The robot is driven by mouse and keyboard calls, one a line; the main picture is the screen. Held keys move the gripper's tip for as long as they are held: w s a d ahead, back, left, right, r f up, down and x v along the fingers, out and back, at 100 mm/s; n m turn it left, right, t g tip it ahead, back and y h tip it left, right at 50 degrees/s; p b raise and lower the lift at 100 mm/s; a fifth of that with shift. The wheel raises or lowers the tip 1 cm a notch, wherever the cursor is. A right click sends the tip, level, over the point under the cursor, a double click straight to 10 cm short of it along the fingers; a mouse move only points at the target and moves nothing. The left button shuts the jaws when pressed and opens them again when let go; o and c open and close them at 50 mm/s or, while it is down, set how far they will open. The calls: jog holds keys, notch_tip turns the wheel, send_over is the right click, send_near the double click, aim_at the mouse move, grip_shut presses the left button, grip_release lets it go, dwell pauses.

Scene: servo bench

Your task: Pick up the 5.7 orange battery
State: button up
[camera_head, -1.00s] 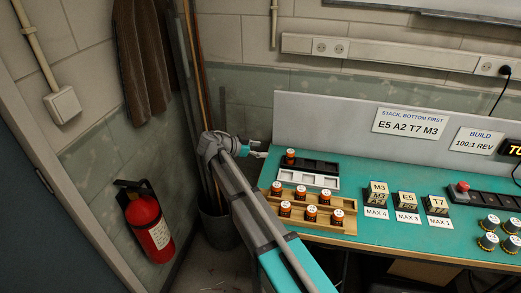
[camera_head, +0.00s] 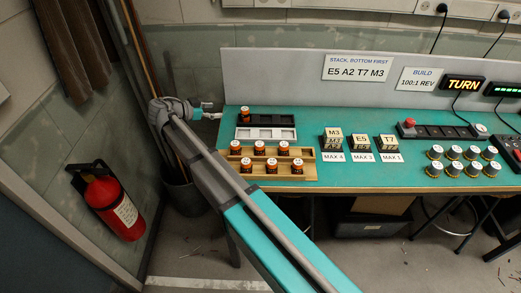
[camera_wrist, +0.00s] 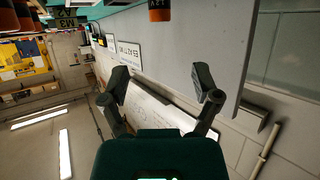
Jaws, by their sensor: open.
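Several orange-and-black batteries with white tops stand in the wooden rack (camera_head: 300,177) at the bench's left end. One more battery (camera_head: 245,114) stands alone behind them, at the left end of a black tray (camera_head: 271,120). The numbers on the batteries are too small to read, so I cannot tell which is 5.7. My gripper (camera_head: 215,114) is just left of the lone battery, apart from it. In the wrist view my gripper (camera_wrist: 163,84) is open, with nothing between its fingers. An orange battery (camera_wrist: 159,14) shows there at the top edge, cut off by the frame.
A white tray (camera_head: 267,134) lies between the black tray and the rack. Labelled block stacks (camera_head: 361,142) stand to the right, with several round knobbed parts (camera_head: 453,170) farther right. A grey panel (camera_head: 280,78) backs the bench. A fire extinguisher (camera_head: 110,203) is at left.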

jog(key=shift+d, duration=0.15)
jog(key=s+d+r+n+g+y+p, duration=0.25)
jog(key=d+p, duration=0.25)
jog(key=d, duration=0.5)
jog(key=s+d+r+n+g+y+p, duration=0.1)
jog(key=s+d+n+g+p, duration=0.15)
jog(key=d+p, duration=0.5)
jog(key=s+d+r+n+g+y+p, duration=0.1)
jog(key=s+d+r+n+y+p, duration=0.2)
jog(key=s+d, duration=0.4)
jog(key=s+d+r+n+g+y+p, duration=0.1)
jog(key=s+d+r+n+y+p, duration=0.2)
jog(key=s+d+p, duration=0.4)
notch_tip(320, 180, up, 3)
jog(key=shift+s+d+f+g+y+p, duration=0.25)
jog(key=shift+y+p, duration=0.3)
jog(key=shift+y, duration=0.3)
jog(key=c, duration=0.3)
